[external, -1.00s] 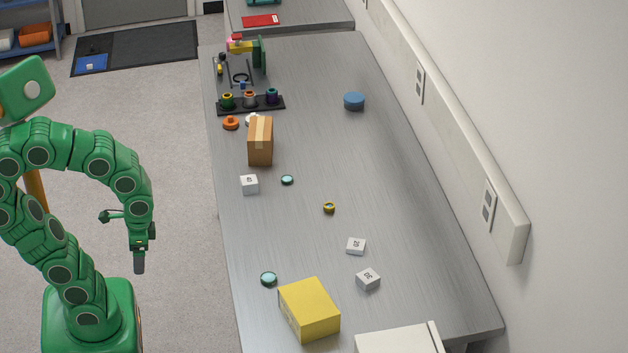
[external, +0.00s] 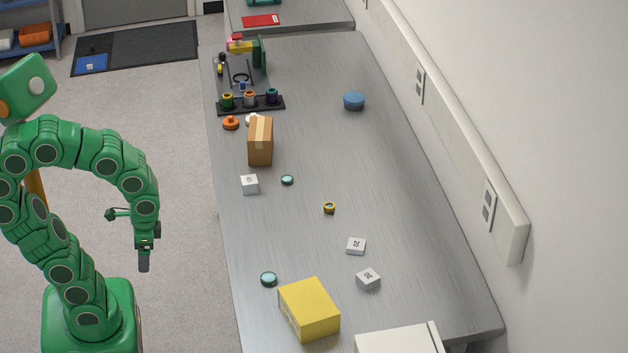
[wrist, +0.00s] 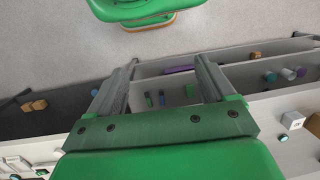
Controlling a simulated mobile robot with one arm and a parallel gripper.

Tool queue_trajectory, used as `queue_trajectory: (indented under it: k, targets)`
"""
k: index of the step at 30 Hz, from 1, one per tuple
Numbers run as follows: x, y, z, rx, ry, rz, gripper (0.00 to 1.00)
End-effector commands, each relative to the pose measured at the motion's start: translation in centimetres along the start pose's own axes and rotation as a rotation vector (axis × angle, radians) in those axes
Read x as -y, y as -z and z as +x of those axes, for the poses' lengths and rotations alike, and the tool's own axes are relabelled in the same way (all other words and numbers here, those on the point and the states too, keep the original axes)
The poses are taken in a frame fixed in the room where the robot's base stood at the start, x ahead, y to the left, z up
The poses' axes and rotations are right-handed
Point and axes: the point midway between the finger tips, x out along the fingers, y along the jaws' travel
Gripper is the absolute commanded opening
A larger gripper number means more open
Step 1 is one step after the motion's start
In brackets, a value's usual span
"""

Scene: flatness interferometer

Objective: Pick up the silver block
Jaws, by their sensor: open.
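Several small silver-white blocks with dark numbers lie on the bench. One (external: 249,184) is near the left edge by the brown box. A flatter one (external: 356,246) and a tilted-looking one (external: 368,279) are near the front, behind the yellow box. I cannot tell which is meant by the silver block. My gripper (external: 144,262) hangs pointing down, left of the bench, apart from every block. The wrist view shows its two fingers (wrist: 167,64) spread with nothing between them. A pale block (wrist: 292,120) is at the right of that view.
The metal bench (external: 310,150) has its left edge beside my arm. The yellow box (external: 309,309), the brown box (external: 260,141) and a teal disc (external: 268,279) stand on it. The bench's middle is mostly clear. Shelves (wrist: 165,95) with small items show in the wrist view.

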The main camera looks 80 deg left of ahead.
Motion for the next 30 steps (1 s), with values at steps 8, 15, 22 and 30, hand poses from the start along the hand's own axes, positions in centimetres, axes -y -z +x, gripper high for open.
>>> queue_trajectory:
  k: [8, 15, 22, 30]
  targets:
    - [5.9, 5.1, -0.2, 0.008, 0.154, 0.054, 0.83]
    - [12.4, 8.8, -0.2, 0.072, 0.329, 0.117, 0.83]
    - [18.1, 12.2, -0.4, 0.149, 0.486, 0.214, 0.83]
    - [24.0, 16.6, -0.3, 0.268, 0.648, 0.375, 0.83]
